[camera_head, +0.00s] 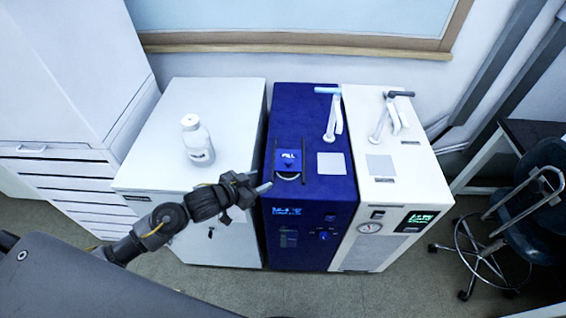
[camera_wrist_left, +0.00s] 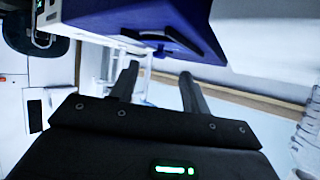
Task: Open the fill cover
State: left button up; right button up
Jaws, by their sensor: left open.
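The fill cover (camera_head: 289,160) is a blue flap marked FILL on top of the dark blue machine (camera_head: 308,112). It looks closed, lying flat over a round opening whose pale rim shows at its front edge. My left gripper (camera_head: 258,182) is open and empty, just left of the cover near the machine's left top edge. In the left wrist view the open fingers (camera_wrist_left: 158,72) reach toward the blue machine (camera_wrist_left: 145,15), which fills the top. I cannot tell whether a finger touches the machine. My right gripper is not in view.
A white bottle (camera_head: 197,142) stands on the white cabinet (camera_head: 150,150) to the left. Pale levers (camera_head: 333,118) rise at the back of the blue machine. A white machine (camera_head: 400,175) with a gauge adjoins on the right. A chair (camera_head: 530,200) stands at far right.

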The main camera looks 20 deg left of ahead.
aim_at(286, 162)
pick_arm(q)
jog(key=shift+m+h, duration=0.4)
jog(key=shift+h, duration=0.3)
jog(key=x, duration=0.3)
jog(key=w+r+p+x, duration=0.1)
jog(key=x, duration=0.3)
jog(key=a+x, duration=0.1)
jog(key=x, duration=0.2)
jog(key=shift+w+r+p, duration=0.25)
jog(key=shift+w+p, duration=0.15)
jog(key=shift+w, duration=0.15)
jog(key=shift+w+d+f, duration=0.3)
jog(key=shift+w+d, duration=0.05)
jog(key=shift+w, duration=0.1)
jog(key=shift+c, duration=0.5)
grip_shut()
